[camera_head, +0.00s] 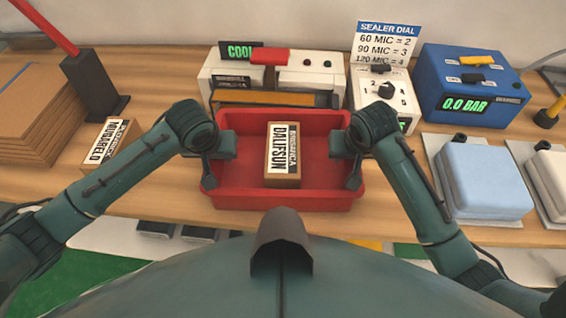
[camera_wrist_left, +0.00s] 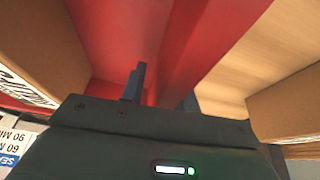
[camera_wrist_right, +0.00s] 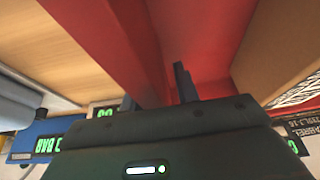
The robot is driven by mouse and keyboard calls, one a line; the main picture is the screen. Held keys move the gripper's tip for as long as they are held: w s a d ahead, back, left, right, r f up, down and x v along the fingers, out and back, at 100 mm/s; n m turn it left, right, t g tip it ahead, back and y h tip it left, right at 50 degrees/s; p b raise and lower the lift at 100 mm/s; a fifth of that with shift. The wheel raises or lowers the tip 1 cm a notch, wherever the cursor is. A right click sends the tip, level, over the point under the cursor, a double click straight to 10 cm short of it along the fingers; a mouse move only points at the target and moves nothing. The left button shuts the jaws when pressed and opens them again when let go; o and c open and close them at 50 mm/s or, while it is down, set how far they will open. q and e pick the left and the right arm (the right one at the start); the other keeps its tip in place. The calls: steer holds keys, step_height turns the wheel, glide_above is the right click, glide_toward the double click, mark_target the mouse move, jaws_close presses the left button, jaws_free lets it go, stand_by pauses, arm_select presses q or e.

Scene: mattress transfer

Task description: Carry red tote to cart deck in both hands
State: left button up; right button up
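The red tote (camera_head: 235,190) stands upright on the near part of the wooden table. A brown box labelled DALIFSUN (camera_head: 283,155) is inside it. My left gripper (camera_head: 212,168) is at the tote's left wall and my right gripper (camera_head: 350,168) at its right wall. In the left wrist view, the fingers (camera_wrist_left: 163,95) straddle the red wall (camera_wrist_left: 205,45). In the right wrist view, the fingers (camera_wrist_right: 155,95) also straddle a red wall (camera_wrist_right: 120,40). Whether either pair is closed tightly on its wall cannot be told. No gap under the tote shows.
A white sealer (camera_head: 310,75) and dial unit (camera_head: 383,90) stand close behind the tote. A blue device (camera_head: 470,85) and pale-blue block (camera_head: 485,180) are right. A MUDAREELD box (camera_head: 108,145), a dark post (camera_head: 95,90) and stacked brown sheets (camera_head: 40,105) are left.

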arm_select(q)
steer(key=shift+w+f, duration=0.15)
steer(key=shift+f, duration=0.3)
arm_select(e)
steer(key=shift+w+f, duration=0.15)
steer(key=shift+f, duration=0.3)
arm_select(q)
jaws_close()
arm_select(e)
jaws_close()
arm_select(q)
steer(key=shift+r, duration=0.15)
arm_select(e)
steer(key=shift+r, duration=0.15)
